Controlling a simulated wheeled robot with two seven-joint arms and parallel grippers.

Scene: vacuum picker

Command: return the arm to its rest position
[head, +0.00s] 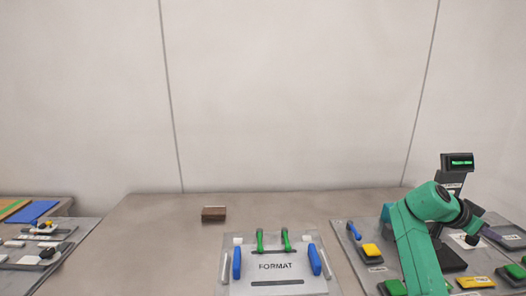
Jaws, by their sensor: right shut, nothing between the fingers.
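My right arm comes up from the bottom right of the head view, green with a dark wrist. My right gripper (492,234) is shut and empty, pointing right and slightly down above the right-hand panel. My forearm hides part of that panel and of the dark stand behind it. My left gripper is out of view.
A grey plate marked FORMAT (276,282), with green and blue handles, lies at the table's front middle. A brown block (214,214) sits behind it. The right panel holds a yellow button (371,250), and a small display (457,162) stands behind. The table (150,245) left of the plate is clear.

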